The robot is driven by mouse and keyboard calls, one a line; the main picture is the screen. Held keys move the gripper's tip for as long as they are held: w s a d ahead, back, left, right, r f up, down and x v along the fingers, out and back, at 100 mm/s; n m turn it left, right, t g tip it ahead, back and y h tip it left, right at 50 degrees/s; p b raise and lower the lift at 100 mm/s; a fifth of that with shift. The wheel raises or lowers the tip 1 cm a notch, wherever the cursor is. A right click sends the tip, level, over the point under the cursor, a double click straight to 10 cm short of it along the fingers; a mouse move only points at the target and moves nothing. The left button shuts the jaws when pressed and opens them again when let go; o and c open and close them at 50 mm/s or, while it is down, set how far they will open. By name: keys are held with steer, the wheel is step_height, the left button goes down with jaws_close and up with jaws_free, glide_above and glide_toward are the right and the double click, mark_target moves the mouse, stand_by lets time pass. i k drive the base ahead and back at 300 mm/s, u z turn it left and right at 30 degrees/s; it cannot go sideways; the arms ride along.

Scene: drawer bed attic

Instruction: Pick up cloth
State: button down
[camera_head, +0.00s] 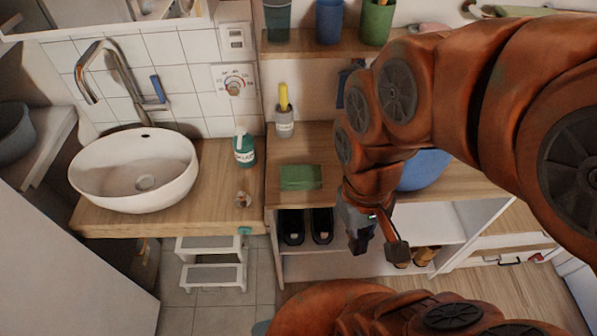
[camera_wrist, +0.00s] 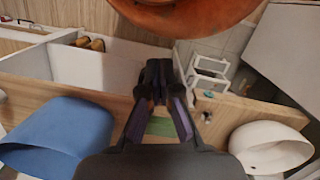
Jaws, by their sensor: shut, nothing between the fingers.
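A green folded cloth (camera_head: 300,177) lies flat on the wooden counter (camera_head: 288,146), near its front edge and left of my arm. It also shows in the wrist view as a green patch (camera_wrist: 160,126), partly hidden behind my finger links. My gripper (camera_head: 379,248) is to the right of the cloth and in front of the shelf unit, apart from the cloth. In the wrist view my gripper's fingertips (camera_wrist: 159,72) are close together. It is shut and empty.
A blue bowl or bucket (camera_head: 424,170) stands right of the cloth, partly behind my arm. A grey cup with a yellow item (camera_head: 284,121) stands behind the cloth. A green bottle (camera_head: 244,150) and white basin (camera_head: 134,170) are left. Black shoes (camera_head: 307,227) sit below; a white step stool (camera_head: 212,265) is lower left.

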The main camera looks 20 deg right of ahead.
mark_target(293, 177)
steer(key=u, duration=2.3)
steer(key=i, duration=1.5)
steer(key=z, duration=2.75)
